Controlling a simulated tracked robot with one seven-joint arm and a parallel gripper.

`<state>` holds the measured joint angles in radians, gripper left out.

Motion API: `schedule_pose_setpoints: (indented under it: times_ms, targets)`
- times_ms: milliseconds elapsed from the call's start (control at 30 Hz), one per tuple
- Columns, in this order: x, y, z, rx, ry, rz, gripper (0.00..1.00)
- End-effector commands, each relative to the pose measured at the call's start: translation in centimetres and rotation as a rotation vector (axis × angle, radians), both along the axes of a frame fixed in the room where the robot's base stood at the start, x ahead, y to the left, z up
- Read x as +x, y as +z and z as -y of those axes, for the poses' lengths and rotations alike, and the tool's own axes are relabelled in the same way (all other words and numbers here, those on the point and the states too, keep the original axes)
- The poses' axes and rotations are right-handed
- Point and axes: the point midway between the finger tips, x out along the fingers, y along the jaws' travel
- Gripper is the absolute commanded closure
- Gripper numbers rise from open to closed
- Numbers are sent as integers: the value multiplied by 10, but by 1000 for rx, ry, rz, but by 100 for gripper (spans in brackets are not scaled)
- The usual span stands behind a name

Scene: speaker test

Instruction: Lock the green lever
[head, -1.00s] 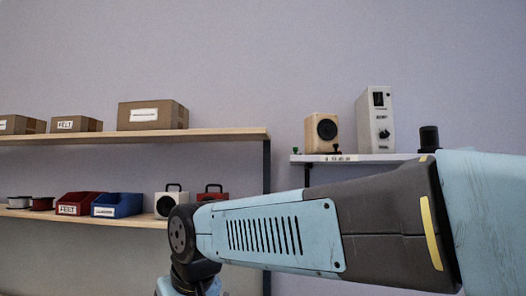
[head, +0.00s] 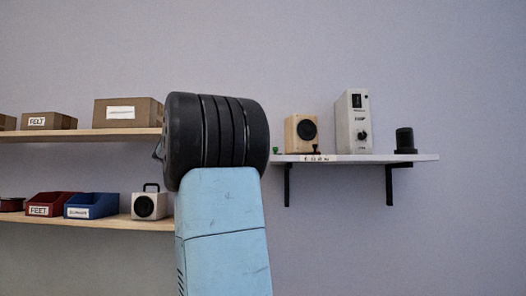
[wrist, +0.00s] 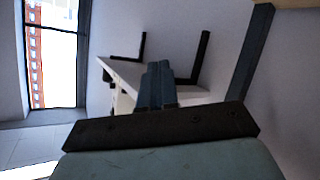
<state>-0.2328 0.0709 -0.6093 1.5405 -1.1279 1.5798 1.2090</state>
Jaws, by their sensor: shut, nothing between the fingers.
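A small green part (head: 276,150), which looks like the green lever, is at the left end of the white wall shelf (head: 425,157) in the head view. It is too small there to tell how it is set. My gripper is hidden in the head view, where my arm stands up left of the shelf. In the wrist view my gripper (wrist: 158,68) is shut and empty, its fingers pointing towards the white shelf (wrist: 125,72) and overlapping it in the picture. The lever cannot be made out in the wrist view.
The white shelf carries a wooden speaker (head: 300,133), a grey-white amplifier box (head: 352,122) and a black cylinder (head: 405,140). Black brackets (head: 389,185) hang under it. At left, wooden shelves hold cartons (head: 128,111), bins (head: 90,205) and a small speaker (head: 150,205). A window (wrist: 55,50) shows in the wrist view.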

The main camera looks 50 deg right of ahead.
Motion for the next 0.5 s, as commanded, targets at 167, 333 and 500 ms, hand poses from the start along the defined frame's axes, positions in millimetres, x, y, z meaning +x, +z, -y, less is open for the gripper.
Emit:
schedule_pose_setpoints:
  times_ms: [167,333,500]
  targets:
    - [21,56,-1,-302,-179,76,100]
    - [31,87,-10,-483,-264,131,100]
    - [31,97,-11,-541,-290,151,100]
